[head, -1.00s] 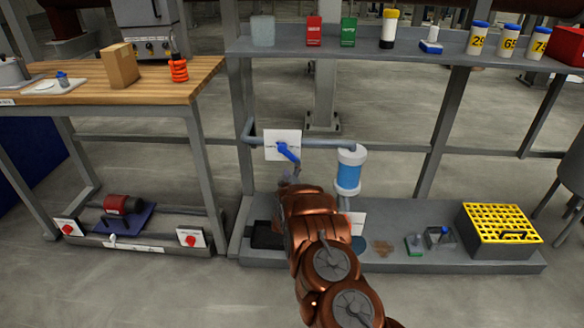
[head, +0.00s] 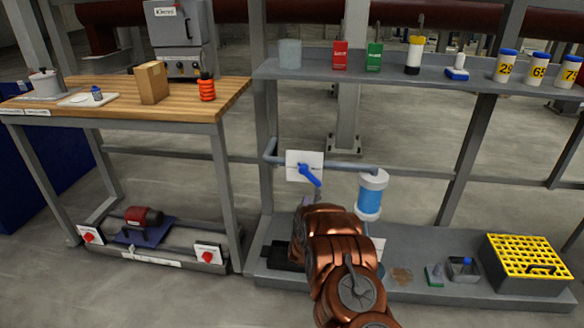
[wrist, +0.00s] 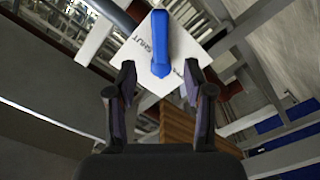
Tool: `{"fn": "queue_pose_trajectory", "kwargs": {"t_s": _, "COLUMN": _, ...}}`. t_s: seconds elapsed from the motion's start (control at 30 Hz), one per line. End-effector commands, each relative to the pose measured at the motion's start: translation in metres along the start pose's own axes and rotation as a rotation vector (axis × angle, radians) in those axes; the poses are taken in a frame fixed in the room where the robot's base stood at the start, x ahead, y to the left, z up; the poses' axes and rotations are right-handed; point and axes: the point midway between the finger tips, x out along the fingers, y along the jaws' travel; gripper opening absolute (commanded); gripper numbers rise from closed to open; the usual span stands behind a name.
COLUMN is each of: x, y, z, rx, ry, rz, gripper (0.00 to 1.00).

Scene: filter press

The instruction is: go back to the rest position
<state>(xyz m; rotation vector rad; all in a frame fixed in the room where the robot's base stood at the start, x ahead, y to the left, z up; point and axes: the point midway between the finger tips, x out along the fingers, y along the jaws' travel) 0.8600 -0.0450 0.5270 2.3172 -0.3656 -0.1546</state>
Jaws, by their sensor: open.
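My arm reaches forward with my gripper (wrist: 158,80) open and empty. In the head view the gripper (head: 309,199) shows only in part behind my arm, just below the blue valve handle (head: 309,175). In the wrist view the blue handle (wrist: 159,42) stands beyond the fingers, its lower end between the two fingertips in the picture. I see no finger touching it. A white plate (wrist: 123,52) behind the handle bears the word SHUT. In the head view the handle slants down to the right across the plate (head: 293,165).
A blue and white filter housing (head: 370,197) hangs on the pipe right of the valve. A yellow-topped crate (head: 525,258) and small items stand on the lower shelf (head: 410,290). An upper shelf (head: 400,78) holds bottles and boxes. A wooden bench (head: 120,100) is left. Floor shows in front.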

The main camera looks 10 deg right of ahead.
Motion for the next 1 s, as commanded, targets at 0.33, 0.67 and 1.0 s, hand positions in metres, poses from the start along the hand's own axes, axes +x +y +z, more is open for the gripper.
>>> {"fn": "queue_pose_trajectory", "kwargs": {"t_s": 0.33, "x": -0.007, "y": 0.020, "z": -0.055, "rx": 0.116, "ry": -0.053, "rz": -0.144, "gripper": 0.52}}
{"fn": "queue_pose_trajectory", "kwargs": {"t_s": 0.67, "x": -0.046, "y": 0.048, "z": -0.130, "rx": 0.264, "ry": -0.158, "rz": -0.392, "gripper": 0.52}}
{"fn": "queue_pose_trajectory", "kwargs": {"t_s": 1.0, "x": -0.115, "y": 0.092, "z": -0.194, "rx": 0.359, "ry": -0.289, "rz": -0.620, "gripper": 0.52}}
